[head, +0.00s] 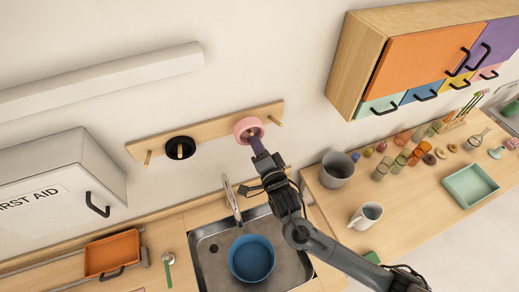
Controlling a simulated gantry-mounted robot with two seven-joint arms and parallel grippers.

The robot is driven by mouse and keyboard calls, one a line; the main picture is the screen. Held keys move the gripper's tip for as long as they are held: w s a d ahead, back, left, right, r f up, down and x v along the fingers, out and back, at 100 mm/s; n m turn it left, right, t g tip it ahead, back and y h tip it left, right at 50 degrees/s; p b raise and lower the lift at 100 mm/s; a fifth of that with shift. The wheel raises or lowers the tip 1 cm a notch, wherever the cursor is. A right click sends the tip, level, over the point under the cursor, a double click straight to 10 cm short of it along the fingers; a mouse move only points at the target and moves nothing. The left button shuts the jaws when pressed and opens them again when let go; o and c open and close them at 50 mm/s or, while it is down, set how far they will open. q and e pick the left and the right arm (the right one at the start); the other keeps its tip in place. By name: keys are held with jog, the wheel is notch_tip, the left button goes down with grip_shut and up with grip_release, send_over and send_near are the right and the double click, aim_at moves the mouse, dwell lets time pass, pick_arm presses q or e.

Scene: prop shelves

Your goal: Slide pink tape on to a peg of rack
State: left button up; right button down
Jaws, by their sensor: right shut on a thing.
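The pink tape (241,125) is a ring at the right part of the wooden rack (215,125) on the wall. My right gripper (258,147) reaches up from below and is shut on the tape's lower edge. A wooden peg shows through the tape's opening, so the ring appears lined up with or around it; how far it is on the peg I cannot tell. A black tape (171,145) hangs around another peg to the left. Bare pegs show at the left end (148,158) and right end (275,122). My left gripper is not in view.
Below the rack is a sink (208,262) with a blue bowl (252,258) and a faucet (232,202). A white first aid cabinet (60,180) is at left, a coloured wall cabinet (400,75) at upper right. A grey bucket (337,170) stands on the right counter.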

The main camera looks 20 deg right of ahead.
jog(key=shift+w+f+b, duration=0.5)
jog(key=shift+f+b, duration=0.1)
jog(key=shift+f, duration=0.1)
jog(key=shift+w+f+b, duration=0.45)
jog(key=shift+f+b, duration=0.1)
jog(key=shift+f, duration=0.1)
jog(key=shift+f, duration=0.1)
jog(key=shift+f, duration=0.2)
jog(key=c, duration=1.1)
grip_release()
jog(key=shift+s+d, duration=0.1)
jog(key=shift+r, duration=0.15)
